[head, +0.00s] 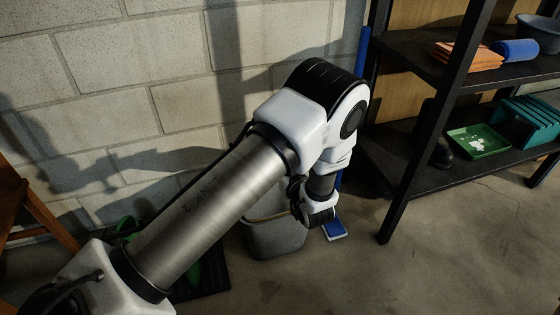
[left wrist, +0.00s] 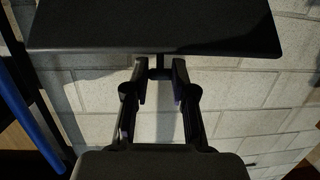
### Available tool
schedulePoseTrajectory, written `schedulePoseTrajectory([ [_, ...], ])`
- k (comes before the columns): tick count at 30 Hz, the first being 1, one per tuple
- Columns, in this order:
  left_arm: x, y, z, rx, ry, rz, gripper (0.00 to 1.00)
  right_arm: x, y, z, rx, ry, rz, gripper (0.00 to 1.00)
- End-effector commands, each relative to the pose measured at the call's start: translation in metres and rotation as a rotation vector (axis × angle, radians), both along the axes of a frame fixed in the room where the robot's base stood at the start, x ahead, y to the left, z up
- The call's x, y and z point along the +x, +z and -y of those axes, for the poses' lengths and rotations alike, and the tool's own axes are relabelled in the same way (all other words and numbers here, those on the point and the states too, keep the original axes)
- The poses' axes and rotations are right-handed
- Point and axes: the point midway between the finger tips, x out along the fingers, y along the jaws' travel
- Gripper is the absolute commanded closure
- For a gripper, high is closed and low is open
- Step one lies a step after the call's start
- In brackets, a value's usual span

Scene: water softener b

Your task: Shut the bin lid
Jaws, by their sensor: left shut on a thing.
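The grey bin (head: 275,238) stands on the floor against the block wall, partly hidden behind my left arm in the head view. Part of its pale inside shows beside the arm, so it is at least partly open. In the left wrist view, a dark flat panel, which looks like the bin lid (left wrist: 150,30), spans the top. My left gripper (left wrist: 160,72) is at the panel's near edge, its fingers closed on a small narrow part there. In the head view my left wrist is just right of the bin, and the fingertips cannot be made out. My right gripper is not in view.
A black shelf unit (head: 440,115) stands to the right, holding a green tray (head: 478,141) and a blue roll (head: 516,49). A blue-handled broom (head: 362,55) leans by the wall behind my wrist. A wooden piece (head: 40,215) is at the left. The front right floor is clear.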

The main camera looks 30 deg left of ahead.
Motion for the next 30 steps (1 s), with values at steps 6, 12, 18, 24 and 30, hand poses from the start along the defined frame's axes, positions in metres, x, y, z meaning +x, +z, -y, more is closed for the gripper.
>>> schedulePoseTrajectory([
  [6, -0.009, -0.017, 0.01, -0.001, 0.0, -0.004, 0.97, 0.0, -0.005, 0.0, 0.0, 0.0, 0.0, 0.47],
  [12, -0.016, -0.031, 0.019, -0.001, 0.0, -0.005, 0.97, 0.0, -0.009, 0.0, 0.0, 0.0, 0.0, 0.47],
  [18, -0.023, -0.045, 0.028, -0.001, -0.001, -0.004, 0.97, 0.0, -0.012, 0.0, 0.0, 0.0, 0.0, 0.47],
  [24, -0.029, -0.055, 0.036, -0.001, 0.001, -0.002, 0.97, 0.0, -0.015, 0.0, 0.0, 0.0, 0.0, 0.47],
  [30, -0.029, -0.055, 0.036, -0.001, 0.001, -0.001, 0.97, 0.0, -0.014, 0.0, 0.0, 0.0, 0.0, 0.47],
])
